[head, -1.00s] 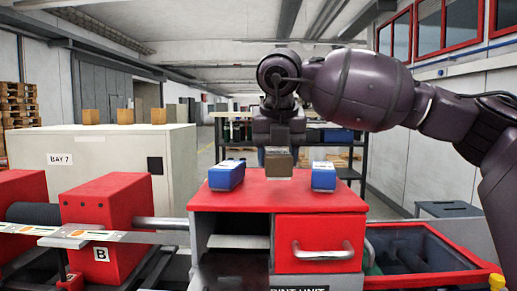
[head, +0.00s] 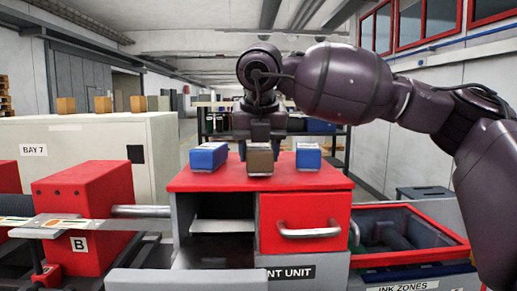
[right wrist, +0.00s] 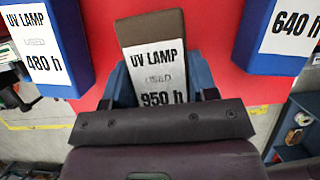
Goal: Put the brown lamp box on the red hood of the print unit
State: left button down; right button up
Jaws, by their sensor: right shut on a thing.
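The brown lamp box (head: 260,160) is held upright in my right gripper (head: 260,138), between two blue boxes on the red hood (head: 335,181) of the print unit. Its base is at or very near the hood top; I cannot tell whether it touches. In the right wrist view the brown box (right wrist: 150,28) carries a white label, "UV LAMP USED 950 h", and the gripper (right wrist: 160,88) is shut on it over the red hood (right wrist: 215,58). My left gripper is not in view.
The blue boxes, left (head: 208,157) and right (head: 308,157), flank the brown box with narrow gaps. Their labels read 480 h and 640 h in the right wrist view. A red drawer with a handle (head: 308,231) is below the hood. An open red-rimmed bin (head: 415,255) stands right.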

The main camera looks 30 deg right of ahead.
jog(key=shift+f, duration=0.15)
dwell(0.5)
jog(key=o, duration=1.2)
jog(key=v, duration=1)
jog(key=shift+s+r, duration=0.2)
jog(key=shift+r, duration=0.2)
